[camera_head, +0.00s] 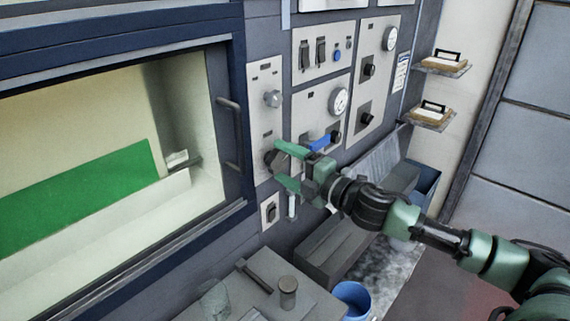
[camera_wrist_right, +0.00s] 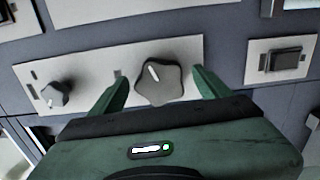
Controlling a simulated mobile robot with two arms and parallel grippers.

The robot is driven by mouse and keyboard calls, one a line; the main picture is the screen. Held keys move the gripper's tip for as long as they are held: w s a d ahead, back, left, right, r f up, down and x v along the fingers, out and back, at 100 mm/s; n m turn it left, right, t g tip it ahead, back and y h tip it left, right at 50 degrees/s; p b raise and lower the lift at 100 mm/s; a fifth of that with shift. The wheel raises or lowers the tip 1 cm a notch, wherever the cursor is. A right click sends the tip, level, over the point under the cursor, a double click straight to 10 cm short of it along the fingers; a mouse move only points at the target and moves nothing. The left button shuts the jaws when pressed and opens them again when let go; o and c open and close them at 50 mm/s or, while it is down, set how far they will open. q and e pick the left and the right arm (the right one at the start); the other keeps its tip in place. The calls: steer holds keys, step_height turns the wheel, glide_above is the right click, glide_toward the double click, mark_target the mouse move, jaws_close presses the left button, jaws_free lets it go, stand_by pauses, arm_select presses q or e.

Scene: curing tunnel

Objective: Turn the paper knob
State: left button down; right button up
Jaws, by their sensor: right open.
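A dark lobed knob (camera_head: 272,157) sits low on a tall pale panel (camera_head: 266,122) beside the tunnel window. It shows closely in the right wrist view (camera_wrist_right: 157,84), with a white pointer mark near its top. A smaller grey knob (camera_head: 272,98) is higher on the same panel and also shows in the wrist view (camera_wrist_right: 55,94). No readable label tells me which is the paper knob. My right gripper (camera_head: 283,163) is open, its green fingers on either side of the lobed knob with gaps visible. Contact cannot be told. My left gripper is not in view.
A rocker switch (camera_head: 270,211) is just below the panel. A window door handle (camera_head: 230,135) stands out on the left. A blue-handled control (camera_head: 319,142) and gauge (camera_head: 339,101) are close on the right. A bench (camera_head: 262,285) and blue bucket (camera_head: 352,298) stand below.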

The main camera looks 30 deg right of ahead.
steer(key=shift+s+d+f+b, duration=0.2)
steer(key=shift+s+b, duration=0.2)
steer(key=shift+s, duration=0.05)
steer(key=b+v, duration=0.2)
steer(key=v, duration=0.5)
steer(key=shift+r, duration=0.2)
stand_by(0.3)
